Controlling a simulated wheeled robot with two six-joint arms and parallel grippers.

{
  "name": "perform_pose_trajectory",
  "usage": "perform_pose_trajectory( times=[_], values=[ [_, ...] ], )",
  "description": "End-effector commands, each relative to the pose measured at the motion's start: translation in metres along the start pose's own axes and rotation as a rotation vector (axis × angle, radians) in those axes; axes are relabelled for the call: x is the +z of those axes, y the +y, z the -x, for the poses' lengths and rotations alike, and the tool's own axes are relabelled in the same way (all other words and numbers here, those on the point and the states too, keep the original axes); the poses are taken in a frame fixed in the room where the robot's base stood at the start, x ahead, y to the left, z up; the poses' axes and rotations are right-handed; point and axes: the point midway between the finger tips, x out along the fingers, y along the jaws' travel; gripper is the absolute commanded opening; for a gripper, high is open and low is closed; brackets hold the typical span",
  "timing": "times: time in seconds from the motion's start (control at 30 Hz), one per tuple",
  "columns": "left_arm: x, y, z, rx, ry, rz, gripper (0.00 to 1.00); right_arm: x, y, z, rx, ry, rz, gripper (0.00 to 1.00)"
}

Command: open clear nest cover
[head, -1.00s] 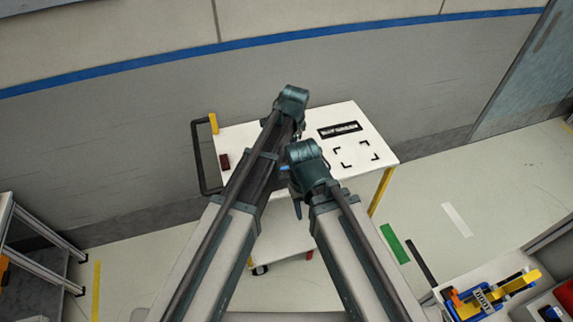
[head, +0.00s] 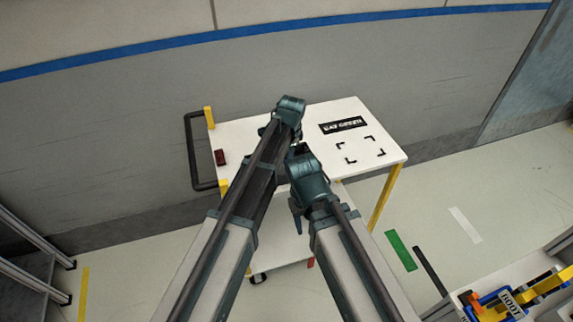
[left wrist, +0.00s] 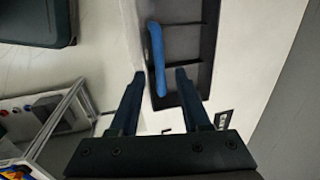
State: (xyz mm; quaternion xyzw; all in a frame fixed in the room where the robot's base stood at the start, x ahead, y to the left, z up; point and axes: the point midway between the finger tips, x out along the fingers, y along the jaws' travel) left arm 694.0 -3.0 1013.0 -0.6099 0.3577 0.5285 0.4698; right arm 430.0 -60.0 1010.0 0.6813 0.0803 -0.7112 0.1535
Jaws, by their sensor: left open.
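My left gripper (left wrist: 160,73) is open, with one finger on each side of the lower part of the handle. Whether the fingers touch it I cannot tell. In the head view my arms hide the nest and handle. My right gripper is mostly hidden by its own wrist; its jaws cannot be read.
The white cart top (head: 240,135) has a black label plate (head: 343,125), black corner marks (head: 362,150), a dark red block (head: 220,157) and a black side handle (head: 190,150). A grey wall stands close behind. A bench with a blue and yellow fixture (head: 505,303) is at lower right.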

Motion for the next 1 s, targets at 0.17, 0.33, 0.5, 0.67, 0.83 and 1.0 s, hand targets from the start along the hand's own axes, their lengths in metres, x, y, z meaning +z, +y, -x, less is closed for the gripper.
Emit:
perform_pose_trajectory(
  times=[0.17, 0.33, 0.5, 0.67, 0.83, 1.0],
  values=[
    [-0.0001, 0.0003, -0.0176, 0.000, 0.000, 0.000, 0.47, -0.0010, -0.0017, -0.0172, 0.000, 0.000, -0.001, 0.50],
    [0.0000, -0.0001, -0.0174, 0.000, 0.000, 0.000, 0.47, -0.0010, -0.0016, -0.0169, 0.000, 0.000, -0.001, 0.50],
    [0.0001, -0.0001, -0.0170, 0.000, 0.000, 0.000, 0.40, -0.0010, -0.0016, -0.0165, 0.000, 0.000, -0.001, 0.50],
    [0.0001, -0.0001, -0.0170, 0.000, 0.000, 0.000, 0.11, -0.0010, -0.0016, -0.0165, 0.000, 0.000, -0.001, 0.50],
    [0.0001, 0.0000, -0.0170, 0.000, 0.000, 0.000, 0.00, -0.0010, -0.0016, -0.0166, 0.000, 0.000, -0.001, 0.50],
    [0.0001, -0.0001, -0.0170, 0.000, 0.000, 0.000, 0.00, -0.0010, -0.0016, -0.0166, 0.000, 0.000, -0.001, 0.50]
  ],
)
